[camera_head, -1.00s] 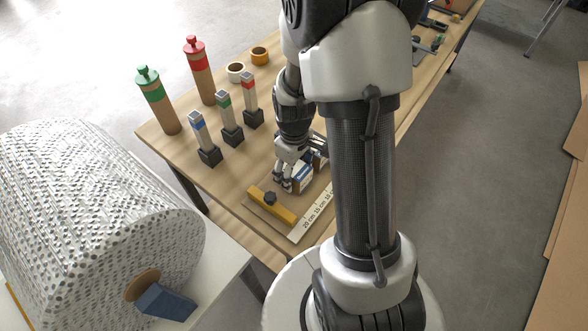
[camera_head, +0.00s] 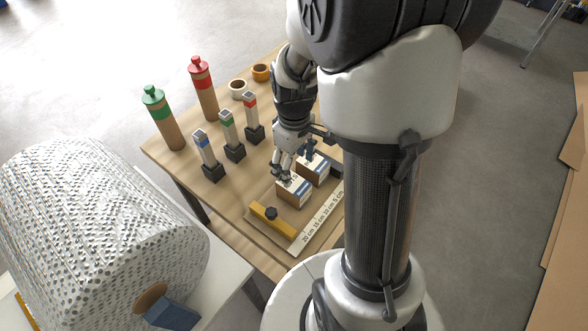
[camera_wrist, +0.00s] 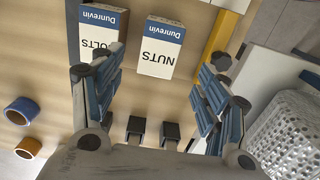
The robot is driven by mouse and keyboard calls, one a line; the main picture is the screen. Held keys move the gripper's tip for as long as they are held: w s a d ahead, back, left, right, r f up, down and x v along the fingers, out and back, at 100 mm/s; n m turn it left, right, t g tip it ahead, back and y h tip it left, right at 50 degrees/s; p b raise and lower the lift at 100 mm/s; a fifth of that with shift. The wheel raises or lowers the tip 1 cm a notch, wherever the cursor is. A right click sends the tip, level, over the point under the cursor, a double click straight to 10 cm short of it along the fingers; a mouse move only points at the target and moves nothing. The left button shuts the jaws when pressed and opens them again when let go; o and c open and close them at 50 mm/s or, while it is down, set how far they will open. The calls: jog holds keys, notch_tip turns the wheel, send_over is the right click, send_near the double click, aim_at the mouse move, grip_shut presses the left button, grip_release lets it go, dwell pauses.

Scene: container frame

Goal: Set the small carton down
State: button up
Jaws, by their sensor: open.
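Two white-and-blue cartons with brown sides stand on the wooden table. The one marked NUTS (camera_wrist: 161,46) is nearer the yellow stop bar and also shows in the head view (camera_head: 293,193). The other, whose label is partly covered and reads "OLTS" (camera_wrist: 103,22), stands beside it with a small gap, and shows in the head view (camera_head: 314,168). My gripper (camera_wrist: 166,62) is open and empty. Its fingers lie either side of the NUTS carton in the wrist view, the left one overlapping the other carton. In the head view my gripper (camera_head: 293,163) is just above the cartons.
The yellow stop bar (camera_head: 272,222) and a printed ruler (camera_head: 325,216) lie beside the cartons. Several upright blocks in black holders (camera_head: 234,152), red- and green-topped tubes (camera_head: 202,90) and tape rolls (camera_head: 237,87) stand behind. A large wrapped roll (camera_head: 95,230) is at the left.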

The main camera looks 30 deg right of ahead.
jog(key=s+a+r+m+t, duration=0.2)
jog(key=s+a+r, duration=0.3)
jog(key=s+r, duration=0.2)
jog(key=s+a+r+m+t, duration=0.2)
jog(key=s+a+r, duration=0.4)
jog(key=r, duration=0.5)
jog(key=shift+s+a+r+t, duration=0.2)
jog(key=shift+s+t, duration=0.1)
jog(key=shift+s, duration=0.1)
